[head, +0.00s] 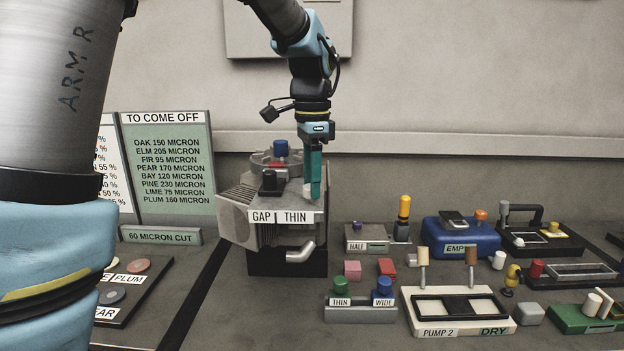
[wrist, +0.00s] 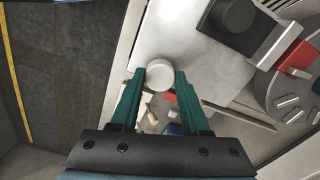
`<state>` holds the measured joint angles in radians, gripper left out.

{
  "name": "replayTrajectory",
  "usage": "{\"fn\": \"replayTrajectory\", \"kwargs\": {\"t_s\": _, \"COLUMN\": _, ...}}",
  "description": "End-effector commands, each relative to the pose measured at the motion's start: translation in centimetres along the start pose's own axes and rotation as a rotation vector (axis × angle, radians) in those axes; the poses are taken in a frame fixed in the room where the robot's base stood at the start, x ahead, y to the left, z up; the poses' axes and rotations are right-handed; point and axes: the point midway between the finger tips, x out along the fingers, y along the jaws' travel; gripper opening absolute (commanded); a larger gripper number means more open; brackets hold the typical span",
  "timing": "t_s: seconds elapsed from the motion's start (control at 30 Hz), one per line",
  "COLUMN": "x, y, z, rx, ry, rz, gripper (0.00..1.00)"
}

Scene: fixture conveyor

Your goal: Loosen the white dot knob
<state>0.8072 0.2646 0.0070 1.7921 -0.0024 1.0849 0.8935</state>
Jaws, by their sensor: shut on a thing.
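The grey machine (head: 238,212) labelled GAP THIN stands at the back, left of centre. A white round knob (wrist: 157,76) sits near the edge of its pale top plate (wrist: 190,50); a sliver of white shows low by the fingers in the head view (head: 307,192). My gripper (head: 312,196) points straight down over the front right of the machine top. In the wrist view its green fingers (wrist: 160,76) are shut on the white knob, one on each side. Any dot marking on the knob is too small to tell.
A black knob (head: 269,183) stands on the same top, left of my gripper. Behind it is a round dial with a blue knob (head: 281,148). A silver lever (head: 300,252) juts from the machine's front. Several small fixtures, including a blue box (head: 440,243), crowd the right.

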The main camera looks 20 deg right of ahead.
Motion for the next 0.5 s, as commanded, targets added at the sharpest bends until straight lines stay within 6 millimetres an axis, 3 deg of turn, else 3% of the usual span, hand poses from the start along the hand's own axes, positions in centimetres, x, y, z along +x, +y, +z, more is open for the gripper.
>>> {"fn": "replayTrajectory", "kwargs": {"t_s": 0.5, "x": -0.07, "y": -0.04, "z": 0.03, "rx": -0.386, "ry": 0.000, "rz": -0.001, "gripper": 0.00}}
